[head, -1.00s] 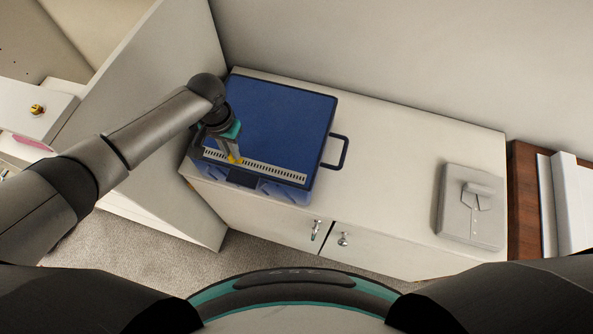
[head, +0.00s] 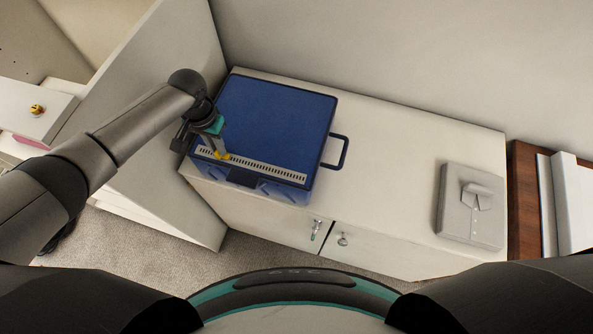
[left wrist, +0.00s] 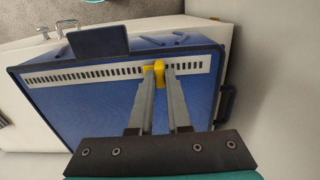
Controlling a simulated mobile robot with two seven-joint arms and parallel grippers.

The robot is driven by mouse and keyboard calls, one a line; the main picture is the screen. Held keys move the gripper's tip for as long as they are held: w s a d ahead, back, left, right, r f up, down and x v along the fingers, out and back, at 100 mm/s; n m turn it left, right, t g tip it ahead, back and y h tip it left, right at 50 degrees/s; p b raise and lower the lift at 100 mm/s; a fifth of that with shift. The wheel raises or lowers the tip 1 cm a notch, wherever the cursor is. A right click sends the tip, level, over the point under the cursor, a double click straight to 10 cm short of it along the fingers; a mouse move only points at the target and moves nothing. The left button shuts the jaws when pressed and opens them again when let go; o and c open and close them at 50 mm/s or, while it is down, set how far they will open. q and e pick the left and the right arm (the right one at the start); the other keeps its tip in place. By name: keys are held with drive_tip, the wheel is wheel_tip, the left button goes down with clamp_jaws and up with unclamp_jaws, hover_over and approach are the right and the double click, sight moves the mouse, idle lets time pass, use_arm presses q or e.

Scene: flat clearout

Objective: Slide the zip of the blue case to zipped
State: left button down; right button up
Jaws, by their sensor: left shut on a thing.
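The yellow zip slider (head: 223,156) is near the left end of the strip in the head view. In the left wrist view the slider (left wrist: 154,67) sits on the strip, right of its middle. My left gripper (left wrist: 160,72) is shut on the slider, its two grey fingers reaching it from above. It also shows in the head view (head: 221,151). My right gripper is not in view.
The white cabinet top (head: 385,160) is clear between the case and a folded grey shirt (head: 470,208). A pale panel (head: 165,120) stands left of the case, close to my left arm. A wall rises behind.

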use_arm(q)
drive_tip(key=shift+a, duration=0.25)
drive_tip(key=shift+w+a, duration=0.3)
drive_tip(key=shift+a, duration=0.6)
drive_tip(key=shift+w+a, duration=0.3)
drive_tip(key=shift+a, duration=0.6)
drive_tip(key=c, duration=0.6)
unclamp_jaws()
drive_tip(key=shift+c, duration=0.2)
wheel_tip(320, 180, up, 2)
drive_tip(key=shift+r+p, duration=0.15)
drive_tip(key=shift+p, duration=0.85)
drive_tip(key=shift+r+p, duration=0.65)
drive_tip(key=shift+r, duration=1.2)
